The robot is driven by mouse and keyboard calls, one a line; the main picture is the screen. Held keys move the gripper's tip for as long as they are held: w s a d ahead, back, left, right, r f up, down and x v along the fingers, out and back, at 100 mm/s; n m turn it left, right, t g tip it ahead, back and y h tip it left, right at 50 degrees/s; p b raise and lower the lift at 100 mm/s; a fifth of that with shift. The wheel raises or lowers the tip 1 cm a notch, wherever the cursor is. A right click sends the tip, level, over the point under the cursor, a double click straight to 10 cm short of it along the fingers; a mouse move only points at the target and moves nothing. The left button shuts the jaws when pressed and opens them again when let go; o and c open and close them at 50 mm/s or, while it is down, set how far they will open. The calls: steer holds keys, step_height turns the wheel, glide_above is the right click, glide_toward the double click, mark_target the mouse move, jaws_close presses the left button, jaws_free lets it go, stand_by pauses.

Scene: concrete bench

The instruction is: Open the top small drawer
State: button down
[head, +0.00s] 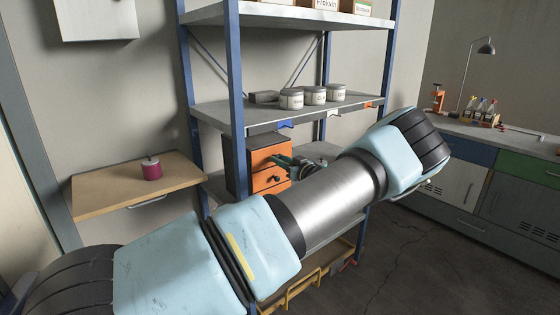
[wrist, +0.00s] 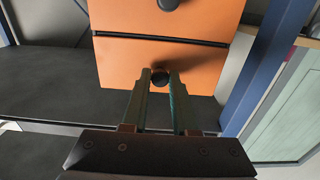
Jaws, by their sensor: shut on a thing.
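A small cabinet (head: 236,165) with orange drawer fronts stands on a middle shelf of the rack. The top small drawer (head: 262,157) is partly hidden by my gripper (head: 287,161). It looks flush with the cabinet, without a clear gap. The lower drawer (head: 270,181) has a dark round knob and looks shut. The wrist view appears upside down: the top drawer front (wrist: 122,65) is below the lower drawer front (wrist: 125,15). There my gripper (wrist: 160,80) has one finger on each side of the top drawer's black knob (wrist: 160,77) and is shut on it.
The rack's blue post (head: 236,75) stands left of the cabinet. A shelf (head: 300,112) with several white cans is above it. A wooden side table (head: 110,190) with a red canister (head: 152,168) is to the left. Open floor (head: 405,260) lies to the right.

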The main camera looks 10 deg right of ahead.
steer(key=shift+d, duration=0.1)
stand_by(0.8)
steer(key=b+v, duration=0.3)
steer(key=v, duration=0.8)
steer(key=c, duration=0.7)
jaws_free()
steer(key=shift+s, duration=0.1)
steer(key=b+v, duration=0.3)
steer(key=v, duration=0.7)
steer(key=shift+s+d, duration=0.25)
steer(key=shift+s, duration=0.05)
